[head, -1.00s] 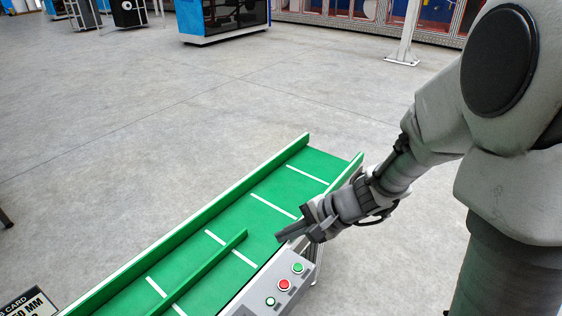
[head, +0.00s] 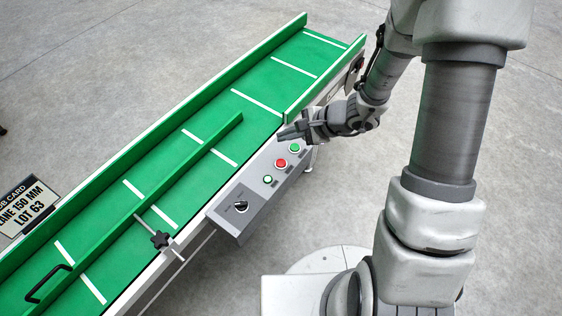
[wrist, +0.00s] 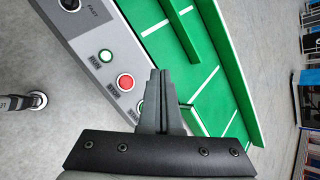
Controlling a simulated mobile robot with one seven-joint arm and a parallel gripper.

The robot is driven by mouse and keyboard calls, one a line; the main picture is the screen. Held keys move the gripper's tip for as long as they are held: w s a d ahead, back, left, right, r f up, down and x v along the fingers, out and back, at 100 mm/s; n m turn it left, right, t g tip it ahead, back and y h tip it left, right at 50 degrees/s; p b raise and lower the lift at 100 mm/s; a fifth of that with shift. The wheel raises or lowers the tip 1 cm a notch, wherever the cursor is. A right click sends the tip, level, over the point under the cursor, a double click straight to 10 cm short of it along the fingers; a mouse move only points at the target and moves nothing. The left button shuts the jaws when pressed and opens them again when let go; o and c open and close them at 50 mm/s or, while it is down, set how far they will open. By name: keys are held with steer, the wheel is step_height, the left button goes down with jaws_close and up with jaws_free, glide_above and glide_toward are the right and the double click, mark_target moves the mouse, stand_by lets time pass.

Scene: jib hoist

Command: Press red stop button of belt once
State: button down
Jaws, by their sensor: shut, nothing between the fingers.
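In the wrist view the red button (wrist: 125,81) shows clearly, left of the fingers, beside the label STOP. My gripper (head: 284,135) is shut and empty. It is above the panel's far end, near the far green button (head: 294,148), and apart from the red button. In the wrist view the closed fingertips (wrist: 160,74) appear over the belt side of the panel.
The green conveyor belt (head: 255,98) has side walls, white stripes and a lengthwise guide rail (head: 190,168). A black knob (head: 241,205) is on the panel's near end. A job card (head: 27,205) stands at left.

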steer(key=b, duration=0.5)
glide_above(285, 163)
step_height(285, 163, down, 8)
steer(key=shift+r, duration=0.25)
steer(key=shift+f+b, duration=0.55)
steer(key=shift+b, duration=0.1)
stand_by(1.1)
steer(key=shift+f+b, duration=0.4)
steer(key=shift+b, duration=0.25)
steer(key=shift+f, duration=0.45)
stand_by(0.4)
steer(key=shift+r, duration=0.9)
steer(key=shift+p, duration=0.3)
steer(key=shift+r+p, duration=1.6)
steer(key=shift+r, duration=0.9)
